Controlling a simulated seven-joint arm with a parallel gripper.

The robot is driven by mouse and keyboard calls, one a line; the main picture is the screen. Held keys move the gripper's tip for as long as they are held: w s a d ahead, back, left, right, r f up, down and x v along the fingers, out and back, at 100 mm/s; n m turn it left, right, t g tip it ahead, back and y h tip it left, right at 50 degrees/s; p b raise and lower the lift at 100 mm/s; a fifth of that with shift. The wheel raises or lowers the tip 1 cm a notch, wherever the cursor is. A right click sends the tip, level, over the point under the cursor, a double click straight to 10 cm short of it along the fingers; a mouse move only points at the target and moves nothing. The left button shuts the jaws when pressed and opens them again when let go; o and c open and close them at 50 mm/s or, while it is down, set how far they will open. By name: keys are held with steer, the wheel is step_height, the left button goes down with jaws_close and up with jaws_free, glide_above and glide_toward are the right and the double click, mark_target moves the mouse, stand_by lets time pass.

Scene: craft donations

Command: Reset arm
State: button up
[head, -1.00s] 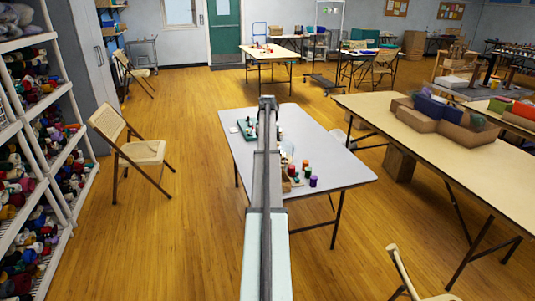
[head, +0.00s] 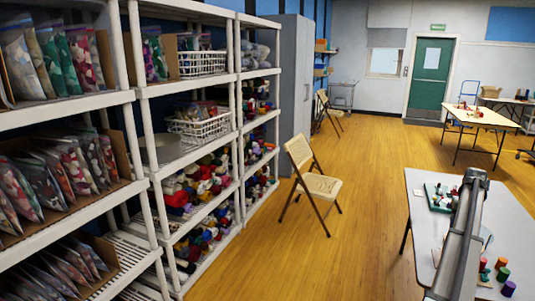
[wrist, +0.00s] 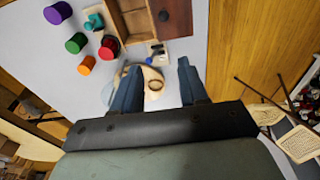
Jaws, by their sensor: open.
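My gripper (wrist: 158,82) shows in the wrist view with its two blue-grey fingers spread apart. It is open, with nothing visibly clamped between the fingers. A beige object with a round ring-like part (wrist: 153,86) appears beyond and between the fingers, on or near the grey table (wrist: 45,72); I cannot tell what it is. In the head view my arm reaches over the grey table (head: 422,205) at the right, and the fingers cannot be made out there.
Red (wrist: 108,46), green (wrist: 76,43), purple (wrist: 86,66) and orange (wrist: 58,12) spools stand beside a wooden box (wrist: 116,18). A green tray (head: 440,197) lies farther along the table. Shelves (head: 150,130) fill the left; a folding chair (head: 318,185) stands on open floor.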

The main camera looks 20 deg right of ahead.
steer(key=s+a+f, duration=0.1)
steer(key=a+f, duration=1.1)
steer(key=a, duration=0.3)
steer(key=s+a+f+y, duration=0.1)
steer(key=a+f, duration=1.1)
steer(key=a, duration=0.3)
steer(key=s+a+f, duration=0.1)
steer(key=a+f, duration=1)
steer(key=a, duration=0.3)
steer(key=s+a+f+n+g, duration=0.2)
steer(key=s+a+f, duration=0.3)
steer(key=a, duration=0.8)
steer(key=s+a+f+n+g, duration=0.3)
steer(key=s+a, duration=0.6)
steer(key=a, duration=0.4)
steer(key=s+a+f+n+g, duration=0.2)
steer(key=s+a+f+n, duration=0.2)
steer(key=a, duration=0.9)
steer(key=x, duration=0.5)
steer(key=shift+s+r, duration=0.3)
steer(key=shift+s, duration=0.1)
